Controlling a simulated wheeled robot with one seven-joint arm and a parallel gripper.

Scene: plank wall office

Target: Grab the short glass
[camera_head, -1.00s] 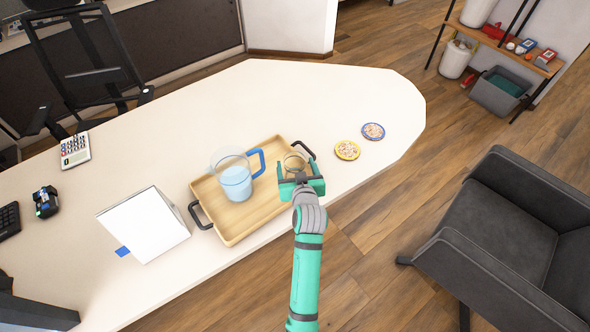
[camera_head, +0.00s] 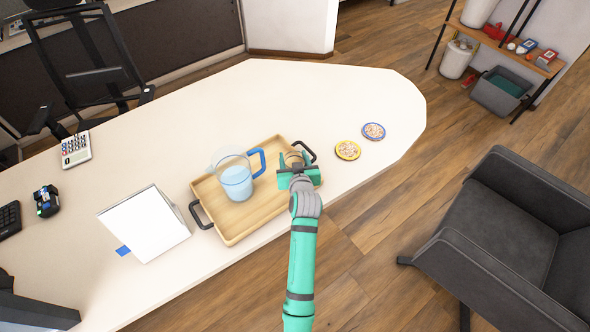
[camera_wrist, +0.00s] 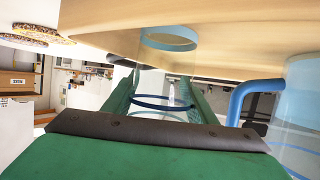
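The short glass is clear with a blue ring. It stands at the right end of the wooden tray (camera_head: 240,232), mostly hidden behind my gripper (camera_head: 295,163) in the head view. In the wrist view the short glass (camera_wrist: 168,40) shows its light blue round end against the tray and its dark ring between the fingers. My green gripper (camera_wrist: 163,95) is open, with one finger on each side of the glass; I cannot tell if they touch it. A clear pitcher (camera_head: 236,180) with a blue handle and bluish liquid stands on the tray to the left.
The tray has dark handles at both ends. Two round coasters, yellow-rimmed (camera_head: 347,150) and blue-rimmed (camera_head: 373,131), lie right of it. A white tilted panel (camera_head: 145,224) stands to the left. The table (camera_head: 330,90) is clear behind the tray.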

